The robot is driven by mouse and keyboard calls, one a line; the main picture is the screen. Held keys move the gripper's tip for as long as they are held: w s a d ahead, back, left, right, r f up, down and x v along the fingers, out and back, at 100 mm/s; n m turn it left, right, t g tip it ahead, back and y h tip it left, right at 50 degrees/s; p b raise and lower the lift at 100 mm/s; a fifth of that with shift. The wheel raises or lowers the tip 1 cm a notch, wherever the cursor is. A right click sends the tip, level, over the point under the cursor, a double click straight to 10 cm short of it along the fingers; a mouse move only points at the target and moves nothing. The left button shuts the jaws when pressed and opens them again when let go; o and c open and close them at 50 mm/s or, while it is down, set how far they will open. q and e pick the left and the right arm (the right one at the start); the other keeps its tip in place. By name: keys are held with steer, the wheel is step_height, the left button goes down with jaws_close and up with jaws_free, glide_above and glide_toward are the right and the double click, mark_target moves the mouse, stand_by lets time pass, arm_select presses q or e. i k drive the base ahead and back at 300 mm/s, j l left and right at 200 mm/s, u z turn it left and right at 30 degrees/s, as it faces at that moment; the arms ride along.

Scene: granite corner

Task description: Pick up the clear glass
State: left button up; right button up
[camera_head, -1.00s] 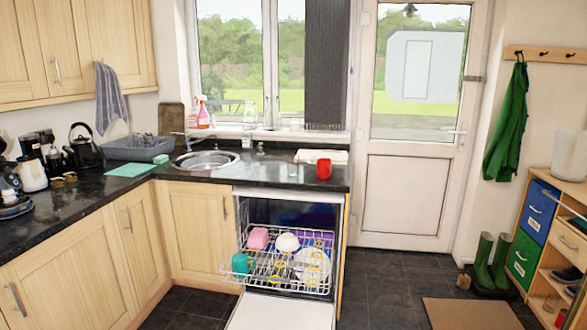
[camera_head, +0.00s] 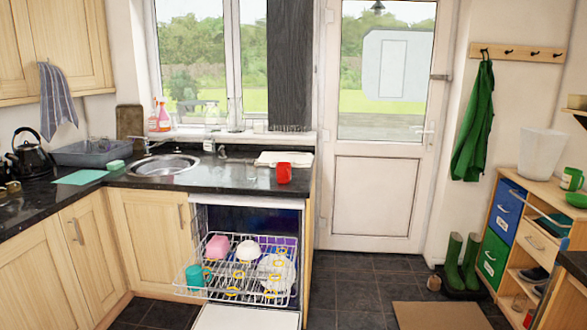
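I cannot pick out the clear glass with certainty. A small, pale, see-through-looking object (camera_head: 222,151) stands on the dark counter just right of the sink, too small to identify. Another clear-looking item (camera_head: 211,118) stands at the window behind the sink; I cannot tell whether it is a glass or a bottle. A red mug (camera_head: 284,173) stands near the counter's right end. Neither of my grippers is in view.
The dishwasher door (camera_head: 247,318) is down and its rack (camera_head: 240,292) is pulled out, holding several dishes, below the counter (camera_head: 215,182). A grey basin (camera_head: 90,152) sits left of the sink (camera_head: 165,165).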

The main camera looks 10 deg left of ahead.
mark_target(251, 164)
steer(key=i+l+z, duration=0.4)
steer(key=i, duration=0.35)
steer(key=i+l+z, duration=0.2)
steer(key=i, duration=0.2)
steer(key=i+u, duration=0.45)
steer(key=i+l+u, duration=0.2)
steer(key=i+u, duration=0.25)
steer(key=i, duration=0.2)
